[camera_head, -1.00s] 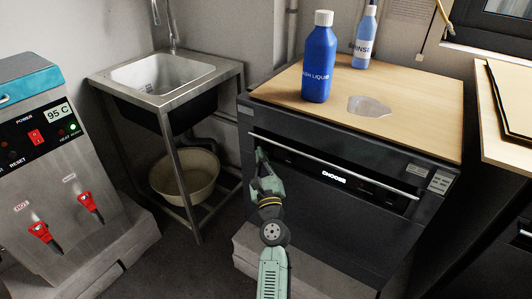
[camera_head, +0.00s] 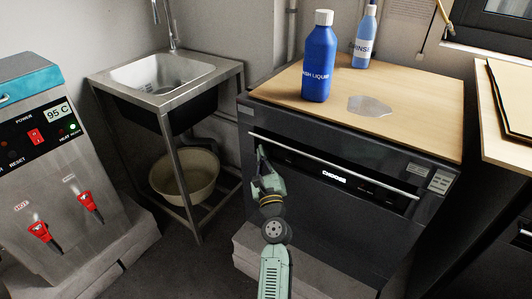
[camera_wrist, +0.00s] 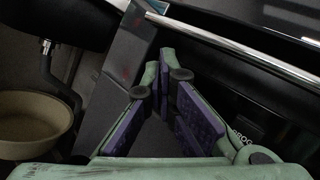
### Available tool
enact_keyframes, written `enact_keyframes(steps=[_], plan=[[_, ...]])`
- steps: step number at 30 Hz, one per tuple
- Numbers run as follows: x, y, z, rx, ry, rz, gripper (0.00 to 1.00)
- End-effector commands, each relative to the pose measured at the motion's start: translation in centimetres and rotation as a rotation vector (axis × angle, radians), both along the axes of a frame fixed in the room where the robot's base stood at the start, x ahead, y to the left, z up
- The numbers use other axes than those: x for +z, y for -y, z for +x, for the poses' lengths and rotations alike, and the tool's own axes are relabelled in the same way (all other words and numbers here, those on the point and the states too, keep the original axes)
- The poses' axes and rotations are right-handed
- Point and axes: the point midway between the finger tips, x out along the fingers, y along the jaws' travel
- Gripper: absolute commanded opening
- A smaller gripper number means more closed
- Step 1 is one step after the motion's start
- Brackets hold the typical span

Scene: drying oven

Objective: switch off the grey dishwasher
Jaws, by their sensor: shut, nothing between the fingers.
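The grey dishwasher (camera_head: 300,205) stands under a wooden worktop, its door shut. A silvery handle bar (camera_head: 335,166) runs across its front above a black panel with white lettering. A light control plate (camera_head: 440,180) sits at the front's upper right. My gripper (camera_head: 261,150) is at the left end of the handle bar and black panel, its fingers shut and empty. In the wrist view the fingertips (camera_wrist: 160,75) point at the dishwasher's left front edge, just below the handle bar (camera_wrist: 230,45). I cannot tell whether they touch it.
A blue bottle (camera_head: 319,60) and a rinse bottle (camera_head: 365,40) stand on the worktop (camera_head: 420,95). A metal sink (camera_head: 165,80) with a bowl (camera_head: 185,177) beneath is to the left. A water boiler (camera_head: 40,150) stands farther left. Another counter (camera_head: 495,125) is at the right.

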Motion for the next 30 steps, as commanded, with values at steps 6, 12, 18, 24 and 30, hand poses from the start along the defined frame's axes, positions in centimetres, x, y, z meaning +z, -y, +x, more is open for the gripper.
enact_keyframes(steps=[6,12,18,24,30], plan=[[0.0,0.1,0.1,-0.001,0.0,0.0,0.0],[0.0,0.1,0.0,-0.001,0.0,0.0,0.0],[0.0,-0.3,-0.6,-0.001,0.0,0.0,0.0],[0.0,-0.4,-0.6,-0.001,0.0,0.0,0.0],[0.0,-0.9,-1.3,0.001,-0.001,0.001,0.0]])
